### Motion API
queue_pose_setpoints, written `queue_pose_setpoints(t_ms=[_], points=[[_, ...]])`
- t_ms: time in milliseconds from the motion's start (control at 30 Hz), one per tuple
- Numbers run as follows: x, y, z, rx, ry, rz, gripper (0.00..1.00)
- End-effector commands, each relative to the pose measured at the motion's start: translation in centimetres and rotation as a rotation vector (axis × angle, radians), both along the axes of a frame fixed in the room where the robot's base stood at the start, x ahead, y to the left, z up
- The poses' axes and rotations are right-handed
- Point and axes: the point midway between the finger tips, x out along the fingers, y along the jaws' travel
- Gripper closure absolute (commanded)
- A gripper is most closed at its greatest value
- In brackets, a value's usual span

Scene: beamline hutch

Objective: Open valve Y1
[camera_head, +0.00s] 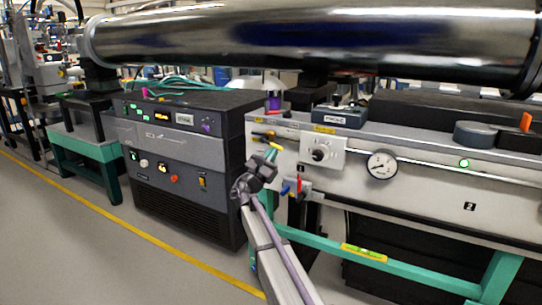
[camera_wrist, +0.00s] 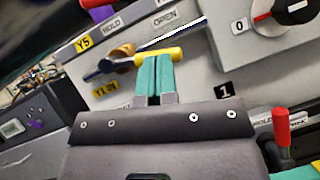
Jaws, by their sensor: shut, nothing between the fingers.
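In the wrist view, a brass valve (camera_wrist: 122,52) sits on the pale panel, with a dark stem and a yellow grip (camera_wrist: 172,54) pointing right. HOLD and OPEN are printed above it, beside a yellow tag that seems to read Y5; a tag below starts with Y1. The brass valve is small in the head view (camera_head: 262,135). My gripper (camera_wrist: 158,66) has teal fingers shut side by side, their tips overlapping the yellow grip's lower edge; I cannot tell whether they touch. In the head view, my gripper (camera_head: 271,151) is in front of the panel's left end.
A knob plate (camera_head: 320,152) and a round gauge (camera_head: 382,164) are right of the valve. A red-handled valve (camera_wrist: 282,130) stands lower right of my fingers. A dark rack cabinet (camera_head: 188,165) is left. A large metal pipe (camera_head: 300,38) runs overhead. The floor in front is clear.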

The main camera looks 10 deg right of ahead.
Motion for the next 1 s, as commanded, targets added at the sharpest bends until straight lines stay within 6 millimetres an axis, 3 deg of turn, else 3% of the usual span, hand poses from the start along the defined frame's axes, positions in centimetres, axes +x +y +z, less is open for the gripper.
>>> queue_pose_setpoints(t_ms=[200,567,767,1000], points=[[-0.6,-0.6,2.0,-0.154,0.137,0.000,1.00],[-0.6,-0.5,1.4,-0.150,0.133,0.000,1.00],[-2.9,1.1,-1.1,-0.150,0.134,-0.002,1.00],[-7.2,4.9,-5.0,-0.151,0.135,-0.001,1.00]])
